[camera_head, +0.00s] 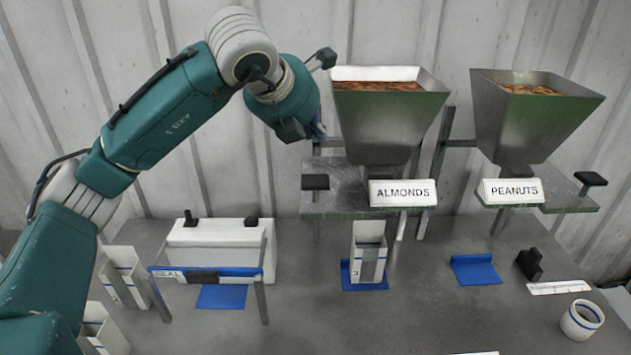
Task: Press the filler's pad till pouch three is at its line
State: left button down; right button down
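The almond filler is a green-fronted metal hopper (388,122) with a sign reading ALMONDS (403,193). Its black pad (315,182) sits on the left of the shelf below. A tall white open pouch (369,252) with a blue line stands on a blue mat (364,284) under this filler; its number and fill level are not readable. My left gripper (316,95) is up beside the hopper's left side, above the black pad and apart from it. Its fingers are seen edge-on, so its opening is unclear. My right gripper is not in view.
A PEANUTS hopper (532,117) with its own black pad (590,179) stands right. An empty blue mat (475,269) lies below. A white sealer (218,243) stands left, near other pouches (124,277). A white cup (581,320) stands front right.

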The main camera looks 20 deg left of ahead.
pick_arm(q)
jog(key=b, duration=0.4)
send_over(322, 174)
jog(key=s, duration=0.3)
notch_tip(322, 174, down, 6)
jog(key=shift+s+a+f, duration=0.1)
jog(key=shift+s+f, duration=0.05)
jog(key=shift+f, duration=0.1)
jog(key=shift+f+b, duration=0.35)
jog(key=shift+f, duration=0.15)
jog(key=shift+f+b, duration=0.35)
jog(key=shift+b, duration=0.25)
